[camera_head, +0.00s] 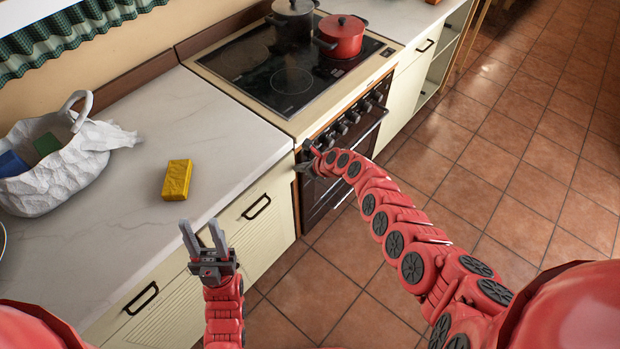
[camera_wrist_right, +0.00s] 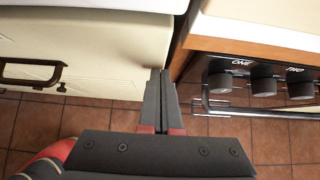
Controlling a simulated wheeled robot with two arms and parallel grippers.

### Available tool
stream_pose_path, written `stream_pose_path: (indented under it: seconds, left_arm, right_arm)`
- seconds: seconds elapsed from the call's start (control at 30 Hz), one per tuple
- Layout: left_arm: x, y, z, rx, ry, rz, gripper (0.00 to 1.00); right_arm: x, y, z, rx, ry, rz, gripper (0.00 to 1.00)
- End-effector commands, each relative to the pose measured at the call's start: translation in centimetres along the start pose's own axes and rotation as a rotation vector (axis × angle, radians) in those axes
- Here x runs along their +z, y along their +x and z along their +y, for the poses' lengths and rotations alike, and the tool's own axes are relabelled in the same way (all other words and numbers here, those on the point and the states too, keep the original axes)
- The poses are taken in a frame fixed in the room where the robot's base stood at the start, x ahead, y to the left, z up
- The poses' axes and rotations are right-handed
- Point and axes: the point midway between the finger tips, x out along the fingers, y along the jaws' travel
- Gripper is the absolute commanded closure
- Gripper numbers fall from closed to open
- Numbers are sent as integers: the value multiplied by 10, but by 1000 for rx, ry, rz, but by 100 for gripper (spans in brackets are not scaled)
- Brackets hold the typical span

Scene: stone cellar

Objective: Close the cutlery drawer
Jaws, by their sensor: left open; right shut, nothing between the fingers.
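A cream drawer front (camera_head: 237,219) with a dark handle (camera_head: 257,207) sits under the counter, left of the oven. In the right wrist view this drawer front (camera_wrist_right: 95,42) and its bronze handle (camera_wrist_right: 32,72) fill the upper left. It looks about flush with the counter; a small gap cannot be ruled out. No cutlery shows. My right gripper (camera_head: 307,157) is shut and empty at the corner between cabinet and oven; in its wrist view its fingertips (camera_wrist_right: 159,73) are at the drawer front's right end. Contact is unclear. My left gripper (camera_head: 203,229) is open and empty, in front of the counter.
The stove (camera_head: 285,80) carries a red pot (camera_head: 341,37) and a dark pot (camera_head: 292,20); its knobs (camera_head: 340,127) and oven rail are close to my right gripper. A yellow sponge (camera_head: 177,180) and a white bag (camera_head: 60,165) lie on the counter. The tiled floor (camera_head: 520,150) is clear.

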Motion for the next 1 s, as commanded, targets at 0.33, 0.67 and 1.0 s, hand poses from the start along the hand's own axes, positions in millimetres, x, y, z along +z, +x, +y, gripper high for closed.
stream_pose_path:
  seconds: [0.33, 0.67, 1.0]
  left_arm:
    - [4, -26, 1, 0, 0, 0, 56]
    - [5, -29, 1, 0, 0, 0, 56]
    - [5, -28, 1, 0, 0, 0, 56]
  right_arm:
    - [20, 23, 0, -1, -2, 1, 100]
    - [27, 26, 0, -2, 0, -2, 100]
    - [30, 25, -1, -4, -1, -7, 100]
